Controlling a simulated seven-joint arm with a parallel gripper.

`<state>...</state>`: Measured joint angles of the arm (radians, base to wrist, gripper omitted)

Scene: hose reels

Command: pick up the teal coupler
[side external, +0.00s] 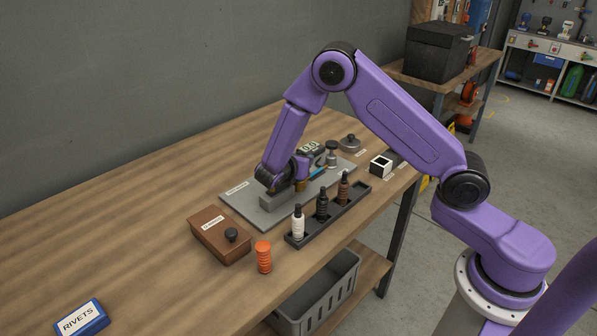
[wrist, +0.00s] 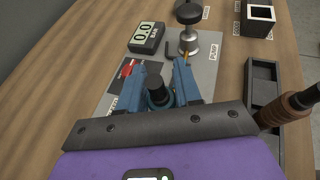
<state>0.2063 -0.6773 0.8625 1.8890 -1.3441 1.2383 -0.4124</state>
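My gripper (wrist: 161,72) shows in the wrist view as two blue fingers set apart. A short, upright object with a black top and a dark bluish body stands between them and appears to be the teal coupler (wrist: 156,88). Narrow gaps seem to show beside its top; contact lower down is hard to judge. In the side external view my gripper (side external: 317,172) is low over the grey mat (side external: 243,193), and the coupler is not clearly visible there.
A black rack (side external: 335,216) with white, black and brown bottle-like pieces lies alongside. A pump (wrist: 190,40) and a gauge (wrist: 146,37) stand beyond my fingers. A brown box (side external: 219,237) and an orange ribbed piece (side external: 263,257) are nearer the front edge. The left tabletop is mostly clear.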

